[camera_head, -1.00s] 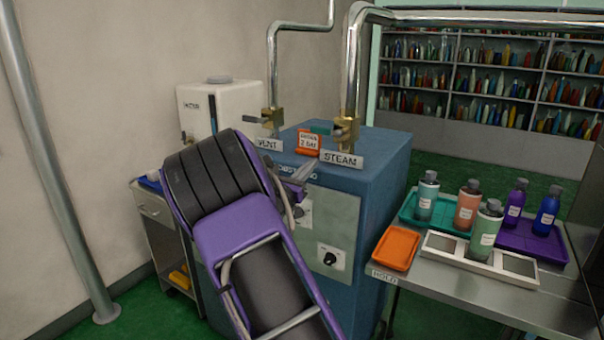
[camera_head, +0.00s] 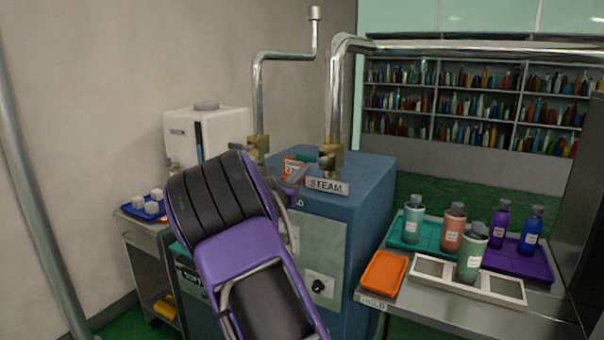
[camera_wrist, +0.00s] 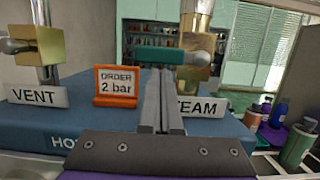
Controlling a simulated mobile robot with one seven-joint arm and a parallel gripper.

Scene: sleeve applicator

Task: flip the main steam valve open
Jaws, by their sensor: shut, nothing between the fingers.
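The steam valve (camera_head: 331,160) is a brass body at the foot of the thick chrome pipe, behind the STEAM label (camera_head: 327,186). In the wrist view its brass body (camera_wrist: 197,62) has a teal lever (camera_wrist: 158,55) lying level and pointing left. My gripper (camera_wrist: 159,72) is shut and empty, with its fingertips just below the lever in that view. I cannot tell whether they touch it. The STEAM label is partly hidden by the fingers there. In the head view my gripper (camera_head: 298,174) is just left of and below the valve.
The vent valve (camera_wrist: 50,45), with a grey lever, stands left behind the VENT label (camera_wrist: 37,96). An orange-framed sign (camera_wrist: 116,86) reading "ORDER 2 bar" is between the labels on the blue cabinet (camera_head: 365,185). A bench (camera_head: 430,302) with trays and bottles is at right.

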